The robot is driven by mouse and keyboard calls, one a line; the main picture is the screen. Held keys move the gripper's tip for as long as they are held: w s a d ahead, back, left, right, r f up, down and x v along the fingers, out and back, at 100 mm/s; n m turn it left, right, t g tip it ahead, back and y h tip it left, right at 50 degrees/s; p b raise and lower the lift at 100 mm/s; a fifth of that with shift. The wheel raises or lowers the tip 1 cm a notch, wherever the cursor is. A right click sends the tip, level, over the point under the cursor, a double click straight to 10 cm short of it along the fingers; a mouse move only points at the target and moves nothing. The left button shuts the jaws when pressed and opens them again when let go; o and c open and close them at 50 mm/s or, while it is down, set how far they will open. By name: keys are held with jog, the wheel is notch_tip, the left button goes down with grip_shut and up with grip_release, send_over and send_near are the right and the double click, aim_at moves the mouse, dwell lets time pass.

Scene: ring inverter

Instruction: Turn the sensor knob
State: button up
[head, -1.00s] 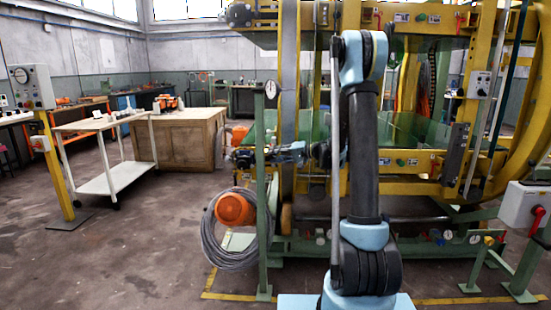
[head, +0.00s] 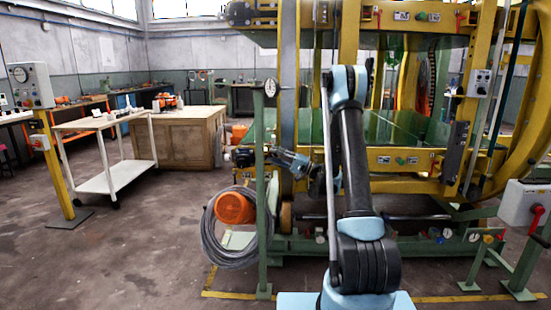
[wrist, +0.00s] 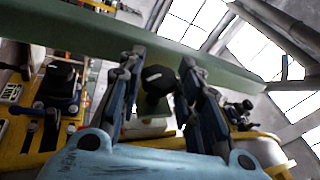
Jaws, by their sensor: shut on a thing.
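A black knob (wrist: 158,79) shows in the wrist view, on a green mount in front of a green beam. My gripper (wrist: 158,72) has one finger on each side of it and is shut on it. The fingers reach past the knob toward the beam. In the head view my gripper (head: 278,155) is at the green post (head: 262,200) with a round dial on top. The knob is too small and covered to make out there.
A large yellow ring machine (head: 410,185) fills the right side. An orange reel (head: 235,208) with coiled grey cable hangs left of the post. A white cart (head: 115,178) and wooden cabinet (head: 190,140) stand farther left. The floor at the front left is clear.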

jog(key=shift+f, duration=0.1)
dwell(0.3)
jog(key=o, duration=1.1)
jog(key=shift+w, duration=0.1)
jog(key=v, duration=1.2)
jog(key=shift+f, duration=0.15)
jog(key=shift+a, duration=0.1)
